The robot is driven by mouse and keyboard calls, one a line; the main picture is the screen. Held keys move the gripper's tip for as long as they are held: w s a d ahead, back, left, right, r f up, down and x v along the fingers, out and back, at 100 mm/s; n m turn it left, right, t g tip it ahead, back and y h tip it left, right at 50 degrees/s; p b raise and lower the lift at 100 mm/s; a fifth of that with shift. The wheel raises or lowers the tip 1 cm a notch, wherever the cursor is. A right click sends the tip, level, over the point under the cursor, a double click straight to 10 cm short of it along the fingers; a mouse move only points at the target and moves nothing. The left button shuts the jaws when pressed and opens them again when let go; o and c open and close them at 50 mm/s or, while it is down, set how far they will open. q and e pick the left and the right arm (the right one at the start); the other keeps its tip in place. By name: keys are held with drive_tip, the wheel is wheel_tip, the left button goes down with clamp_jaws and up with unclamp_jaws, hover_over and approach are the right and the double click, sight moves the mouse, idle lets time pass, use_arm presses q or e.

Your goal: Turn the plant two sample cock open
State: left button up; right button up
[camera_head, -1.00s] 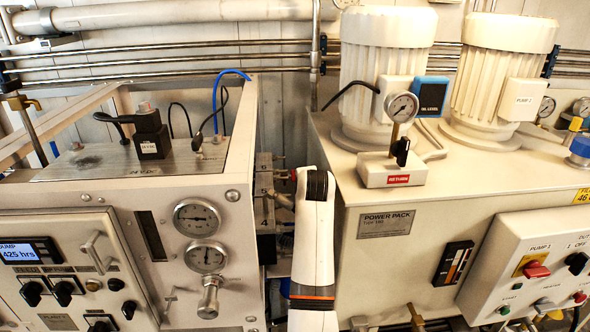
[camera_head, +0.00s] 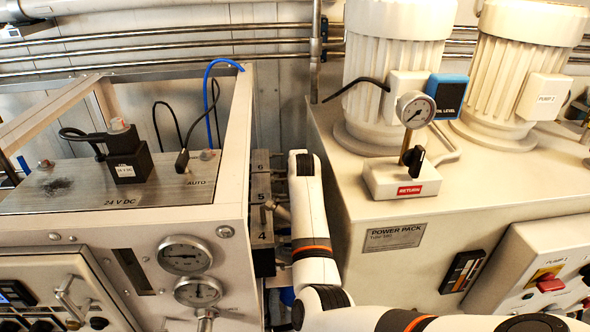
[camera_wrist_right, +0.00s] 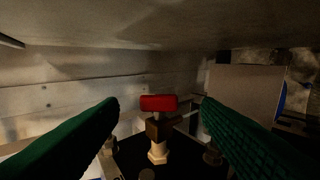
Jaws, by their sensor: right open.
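In the right wrist view a small valve with a red handle (camera_wrist_right: 159,103) stands on a pale fitting with a dark body. The handle lies crosswise. I cannot read any label that says which plant it serves. My right gripper (camera_wrist_right: 160,108) is open, its two green fingers spread either side of the red handle, with gaps on both sides. In the head view my right arm comes in from the lower right and rises in the gap between the two cabinets; its gripper is hidden there. My left gripper is not in view.
The left cabinet (camera_head: 130,225) carries gauges. A block numbered 4, 5 and 6 (camera_head: 262,212) sits on its side, close to my arm. The power pack cabinet (camera_head: 440,205) bounds the gap on the right. In the wrist view a pale panel (camera_wrist_right: 245,95) stands right of the valve.

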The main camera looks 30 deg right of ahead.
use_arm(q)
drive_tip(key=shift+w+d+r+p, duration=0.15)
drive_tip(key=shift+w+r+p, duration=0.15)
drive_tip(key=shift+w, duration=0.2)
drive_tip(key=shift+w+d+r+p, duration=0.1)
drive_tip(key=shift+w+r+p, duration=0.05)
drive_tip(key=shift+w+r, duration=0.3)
use_arm(e)
drive_tip(key=x, duration=0.4)
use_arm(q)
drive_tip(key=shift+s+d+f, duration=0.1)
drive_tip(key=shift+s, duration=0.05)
use_arm(e)
drive_tip(key=shift+w, duration=0.1)
drive_tip(key=c, duration=1)
drive_tip(key=shift+f+t+b, duration=0.3)
drive_tip(key=shift+b, duration=0.45)
drive_tip(key=shift+h+b, duration=0.3)
drive_tip(key=shift+b, duration=0.05)
drive_tip(key=shift+r+t, duration=0.25)
drive_tip(key=shift+t, duration=0.05)
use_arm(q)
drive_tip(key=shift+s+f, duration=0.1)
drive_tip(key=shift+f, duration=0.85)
use_arm(e)
drive_tip(key=o, duration=1)
